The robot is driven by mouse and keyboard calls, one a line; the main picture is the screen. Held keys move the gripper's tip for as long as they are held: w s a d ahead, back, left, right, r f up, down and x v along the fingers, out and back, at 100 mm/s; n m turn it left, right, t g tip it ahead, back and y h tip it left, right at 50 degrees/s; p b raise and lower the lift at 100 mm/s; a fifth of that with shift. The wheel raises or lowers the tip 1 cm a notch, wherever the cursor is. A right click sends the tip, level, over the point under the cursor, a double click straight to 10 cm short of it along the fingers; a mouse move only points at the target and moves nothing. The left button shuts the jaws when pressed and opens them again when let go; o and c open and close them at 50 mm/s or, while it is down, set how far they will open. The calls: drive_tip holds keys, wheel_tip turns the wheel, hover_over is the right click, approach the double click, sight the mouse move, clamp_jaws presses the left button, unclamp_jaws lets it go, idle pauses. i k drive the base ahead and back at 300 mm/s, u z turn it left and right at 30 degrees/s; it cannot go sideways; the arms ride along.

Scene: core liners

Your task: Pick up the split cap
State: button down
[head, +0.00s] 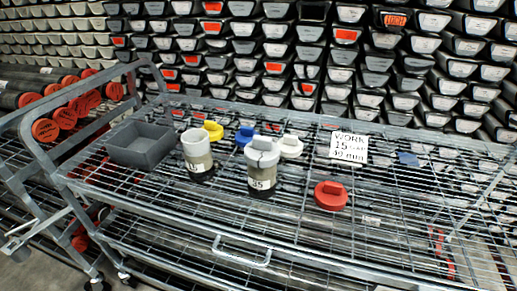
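Several caps are on the wire-shelf cart (400,230). A grey-white cap (262,147) sits on top of the liner piece marked 35 (261,182) and seems to have a dark line across it. A red cap (331,196) lies on the mesh at the right front. A white cap (291,147) and a blue cap (243,136) are behind the marked piece. A yellow cap (213,131) is behind the other liner piece (197,157), which has a white top. I cannot tell for sure which cap is split. My gripper is not in view.
A grey open bin (143,144) stands at the left. A paper sign (349,147) stands at the back, with a small blue item (408,159) to its right. The right part of the mesh is mostly clear. Racks of core liners (290,50) fill the background.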

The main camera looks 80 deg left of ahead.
sight(262, 152)
drive_tip(key=u, duration=2.95)
drive_tip(key=k, duration=1.3)
drive_tip(key=u, duration=0.65)
drive_tip(key=i, duration=2)
drive_tip(key=z, duration=0.75)
